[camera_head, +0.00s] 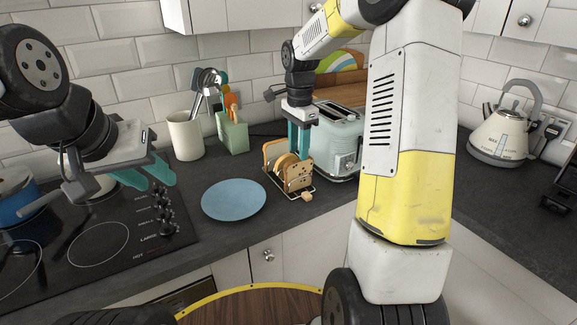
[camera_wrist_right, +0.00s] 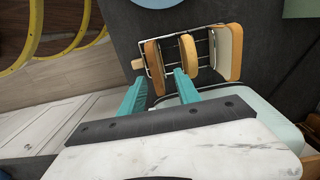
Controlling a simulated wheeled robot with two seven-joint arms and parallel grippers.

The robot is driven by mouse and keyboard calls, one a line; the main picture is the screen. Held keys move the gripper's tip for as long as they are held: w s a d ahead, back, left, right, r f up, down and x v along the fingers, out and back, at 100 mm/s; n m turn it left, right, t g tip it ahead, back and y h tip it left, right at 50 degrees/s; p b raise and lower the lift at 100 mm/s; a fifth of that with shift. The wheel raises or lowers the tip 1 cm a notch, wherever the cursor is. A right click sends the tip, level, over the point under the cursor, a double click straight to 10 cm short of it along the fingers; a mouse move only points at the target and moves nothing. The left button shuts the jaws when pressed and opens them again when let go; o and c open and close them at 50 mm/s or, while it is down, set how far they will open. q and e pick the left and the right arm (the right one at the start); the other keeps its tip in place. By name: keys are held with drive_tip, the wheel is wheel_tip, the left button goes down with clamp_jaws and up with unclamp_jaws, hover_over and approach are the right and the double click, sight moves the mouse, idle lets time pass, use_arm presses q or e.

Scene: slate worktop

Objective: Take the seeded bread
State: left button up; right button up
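The seeded bread (camera_head: 298,176) is a brown slice with dark specks, upright at the front end of a wire rack (camera_head: 311,187). In the right wrist view it is the leftmost slice (camera_wrist_right: 154,68), nearest the rack's wooden knob. My right gripper (camera_head: 299,152) points down over the rack with teal fingers apart. In the wrist view its fingertips (camera_wrist_right: 160,76) lie to either side of the slice, with visible gaps; their exact height is unclear. My left gripper (camera_head: 152,180) is open and empty above the hob, far left of the rack.
A round bagel-like piece (camera_wrist_right: 188,49) and a pale slice (camera_wrist_right: 229,52) share the rack. A mint toaster (camera_head: 345,145) stands close behind right. A kettle (camera_head: 502,135) stands far right.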

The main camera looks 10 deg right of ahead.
sight(299, 162)
drive_tip(key=f, duration=0.4)
drive_tip(key=shift+s+f, duration=0.35)
clamp_jaws()
wheel_tip(299, 162, up, 19)
idle(0.7)
